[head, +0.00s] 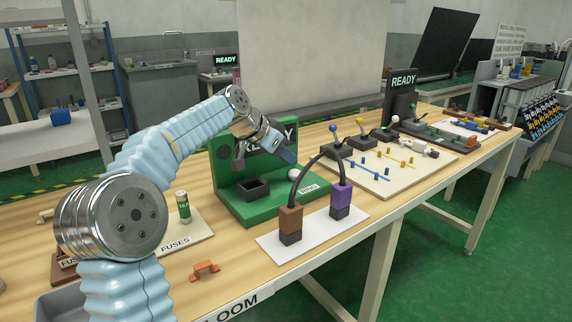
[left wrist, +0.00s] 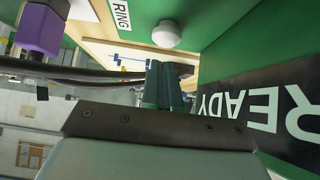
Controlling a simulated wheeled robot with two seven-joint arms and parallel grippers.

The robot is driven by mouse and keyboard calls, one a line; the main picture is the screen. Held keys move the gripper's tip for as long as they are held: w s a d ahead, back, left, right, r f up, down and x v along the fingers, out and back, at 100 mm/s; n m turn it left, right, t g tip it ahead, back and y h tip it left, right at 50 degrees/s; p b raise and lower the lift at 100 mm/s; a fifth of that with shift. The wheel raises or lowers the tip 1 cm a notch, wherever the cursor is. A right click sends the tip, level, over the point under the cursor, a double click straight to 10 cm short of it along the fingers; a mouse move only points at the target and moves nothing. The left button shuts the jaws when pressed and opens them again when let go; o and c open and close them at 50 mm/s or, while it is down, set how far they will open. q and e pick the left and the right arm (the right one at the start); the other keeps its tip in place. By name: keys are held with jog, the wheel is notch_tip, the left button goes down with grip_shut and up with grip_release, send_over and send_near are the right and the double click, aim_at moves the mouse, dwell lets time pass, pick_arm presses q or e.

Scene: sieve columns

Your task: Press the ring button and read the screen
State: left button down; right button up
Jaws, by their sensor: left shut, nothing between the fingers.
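A green stand (head: 222,152) on the bench carries a dark screen (head: 292,135); my left arm hides part of its text. The screen reads READY, upside down in the left wrist view (left wrist: 262,108). A white domed button (head: 294,174) sits on the stand's base, beside a label reading RING (left wrist: 121,14). The button also shows in the left wrist view (left wrist: 166,35), just beyond the fingertips and apart from them. My left gripper (head: 288,156) is shut and empty in front of the screen, above the button; its fingers show in the left wrist view (left wrist: 163,82). My right gripper is not in view.
A black open box (head: 254,189) sits on the stand's base. In front, a black cable arches between a brown block (head: 290,220) and a purple block (head: 341,196) on a white plate. A pegboard (head: 385,168) lies to the right. A fuse can (head: 183,206) stands left.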

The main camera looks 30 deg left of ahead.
aim_at(295, 173)
pick_arm(q)
jog(key=shift+s+f, duration=0.1)
jog(key=shift+f, duration=1.2)
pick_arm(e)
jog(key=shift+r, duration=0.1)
pick_arm(q)
jog(key=shift+f, duration=0.15)
